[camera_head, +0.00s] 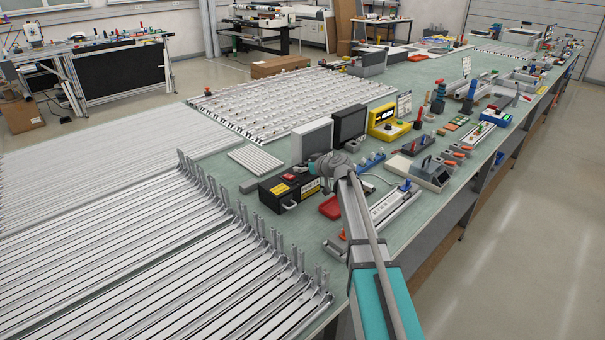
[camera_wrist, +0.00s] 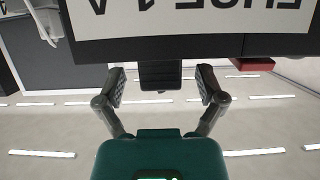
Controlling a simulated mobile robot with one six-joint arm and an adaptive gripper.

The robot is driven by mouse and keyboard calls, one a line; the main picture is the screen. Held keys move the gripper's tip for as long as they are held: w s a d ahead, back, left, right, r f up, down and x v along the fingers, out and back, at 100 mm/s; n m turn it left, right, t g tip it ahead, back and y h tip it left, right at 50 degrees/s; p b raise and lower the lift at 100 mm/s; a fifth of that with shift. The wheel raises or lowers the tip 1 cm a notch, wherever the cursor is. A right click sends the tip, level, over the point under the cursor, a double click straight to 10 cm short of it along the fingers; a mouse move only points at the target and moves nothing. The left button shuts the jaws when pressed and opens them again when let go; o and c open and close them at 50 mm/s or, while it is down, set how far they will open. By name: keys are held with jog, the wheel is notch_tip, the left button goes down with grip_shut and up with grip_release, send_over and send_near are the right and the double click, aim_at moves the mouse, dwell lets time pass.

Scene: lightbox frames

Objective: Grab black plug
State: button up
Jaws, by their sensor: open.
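In the wrist view a black ribbed block, which looks like the black plug (camera_wrist: 160,76), sticks out from a black box with a white label (camera_wrist: 190,18), its lettering upside down. My gripper (camera_wrist: 161,84) is open, with one finger on each side of the plug and a visible gap on both sides. In the head view my gripper (camera_head: 319,167) is at the right end of the black box with yellow labels (camera_head: 272,196) on the bench. The plug itself is hidden there behind my wrist.
The green bench (camera_head: 225,180) is crowded. A grey panel (camera_head: 312,140) and a black monitor-like box (camera_head: 349,124) stand behind the black box. Metal rails with upright posts (camera_head: 245,215) lie at the left.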

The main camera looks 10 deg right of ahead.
jog(key=shift+w+a+f, duration=0.1)
jog(key=shift+w, duration=0.1)
dwell(0.4)
grip_shut()
dwell(0.3)
jog(key=shift+r, duration=0.25)
notch_tip(320, 180, up, 2)
jog(key=p, duration=0.2)
jog(key=shift+r+p, duration=0.1)
jog(key=shift+p, duration=0.25)
jog(key=s+d+r+p, duration=0.6)
jog(key=s+r+p, duration=0.4)
jog(key=s, duration=0.2)
jog(key=shift+s+d+r, duration=0.2)
jog(key=shift+d, duration=0.1)
